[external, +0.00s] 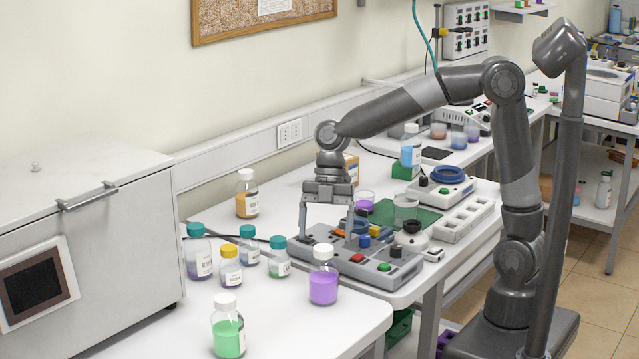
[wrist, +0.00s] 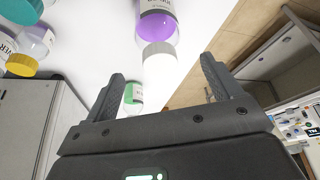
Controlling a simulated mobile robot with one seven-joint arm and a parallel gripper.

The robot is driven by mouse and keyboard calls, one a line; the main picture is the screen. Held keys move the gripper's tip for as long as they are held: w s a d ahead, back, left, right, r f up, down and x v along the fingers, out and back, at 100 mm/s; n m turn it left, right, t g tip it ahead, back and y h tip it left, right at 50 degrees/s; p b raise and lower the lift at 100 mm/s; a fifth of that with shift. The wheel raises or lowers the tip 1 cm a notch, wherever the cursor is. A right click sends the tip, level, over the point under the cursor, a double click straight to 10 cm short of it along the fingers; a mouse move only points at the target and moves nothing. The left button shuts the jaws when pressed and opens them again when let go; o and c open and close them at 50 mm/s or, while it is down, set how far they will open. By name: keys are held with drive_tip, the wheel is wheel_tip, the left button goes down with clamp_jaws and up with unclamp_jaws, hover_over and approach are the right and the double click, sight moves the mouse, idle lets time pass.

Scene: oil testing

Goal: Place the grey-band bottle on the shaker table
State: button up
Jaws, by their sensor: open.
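I cannot pick out a grey band on any bottle at this size. Candidates are a purple bottle with a white cap (external: 323,285) and a green bottle with a white cap (external: 228,335) on the front bench. Both show in the wrist view, the purple one (wrist: 155,24) at the top and the green one (wrist: 132,104) partly behind a finger. A low grey device with coloured buttons (external: 370,268), possibly the shaker table, lies under my gripper. My gripper (external: 326,239) points down, open and empty, behind the purple bottle. It also shows in the wrist view (wrist: 163,72).
Teal-capped bottles (external: 198,255) and a yellow-capped bottle (external: 230,268) stand left of the device. An orange bottle (external: 247,197) stands further back. A blue bottle (external: 411,148) is on a green block. A large white cabinet (external: 100,215) bounds the left.

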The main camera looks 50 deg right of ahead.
drive_tip(key=s+d+r+m+t+h, duration=0.1)
drive_tip(key=s+d+r+m+t, duration=0.15)
drive_tip(key=d+m, duration=0.45)
drive_tip(key=s+d+r+m+t+h, duration=0.2)
drive_tip(key=d+r+m, duration=0.15)
drive_tip(key=d, duration=0.65)
drive_tip(key=s+d+m+t, duration=0.1)
drive_tip(key=s+d+m, duration=0.3)
drive_tip(key=d+m, duration=0.2)
drive_tip(key=s+d+f+m+t+h, duration=0.1)
drive_tip(key=s+d+m+t, duration=0.1)
drive_tip(key=s+d+m, duration=0.2)
drive_tip(key=d+m, duration=0.2)
drive_tip(key=m, duration=0.1)
drive_tip(key=shift+s+d+f, duration=0.2)
drive_tip(key=shift+d+f, duration=0.1)
drive_tip(key=shift+d, duration=0.05)
